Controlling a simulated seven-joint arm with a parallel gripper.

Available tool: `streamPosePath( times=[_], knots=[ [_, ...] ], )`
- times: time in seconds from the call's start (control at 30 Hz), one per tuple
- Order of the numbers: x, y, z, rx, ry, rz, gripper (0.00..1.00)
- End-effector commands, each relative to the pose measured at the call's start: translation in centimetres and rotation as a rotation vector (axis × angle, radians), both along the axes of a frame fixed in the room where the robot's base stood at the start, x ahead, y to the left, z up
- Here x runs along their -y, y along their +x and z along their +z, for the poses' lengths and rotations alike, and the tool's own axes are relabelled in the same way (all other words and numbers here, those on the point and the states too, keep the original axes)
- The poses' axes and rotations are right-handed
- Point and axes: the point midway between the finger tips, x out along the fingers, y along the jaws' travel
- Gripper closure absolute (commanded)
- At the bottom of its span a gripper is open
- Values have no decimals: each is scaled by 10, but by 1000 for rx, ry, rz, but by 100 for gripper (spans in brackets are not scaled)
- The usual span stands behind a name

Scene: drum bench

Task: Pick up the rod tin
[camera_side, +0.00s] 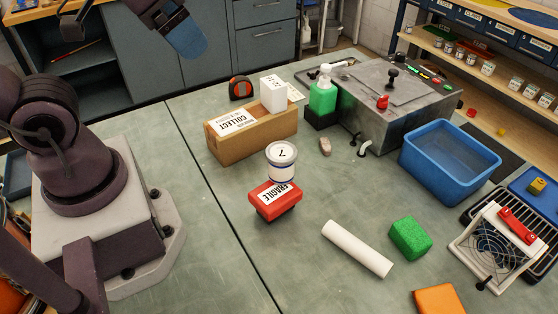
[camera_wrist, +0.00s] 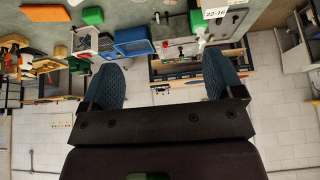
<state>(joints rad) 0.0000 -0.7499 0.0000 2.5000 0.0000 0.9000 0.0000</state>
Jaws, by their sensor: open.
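Two things could be the rod tin, and I cannot tell which by name. One is a long plain white cylinder (camera_side: 356,248) lying on its side on the bench. In the side view a blue finger of my gripper (camera_side: 187,38) shows at the top, high and far from both. The wrist view shows neither clearly.
A cardboard box (camera_side: 255,133) carries a white block (camera_side: 273,94). A green bottle (camera_side: 322,97) stands by a grey machine (camera_side: 385,103). A blue bin (camera_side: 450,160), green block (camera_side: 410,237), orange block (camera_side: 438,299) and fan unit (camera_side: 497,245) are on the right. Bench left of the cylinder is clear.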

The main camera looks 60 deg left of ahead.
Motion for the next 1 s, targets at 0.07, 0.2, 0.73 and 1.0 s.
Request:
streamPosePath(
  times=[0.07,0.2,0.73,1.0],
  knots=[
    [0,0,0,0,0,0,13],
    [6,1,-2,-11,0,-30,13],
    [80,-6,-135,-706,468,-659,13],
    [85,-17,-194,-1002,1024,-1015,13]
  ],
)
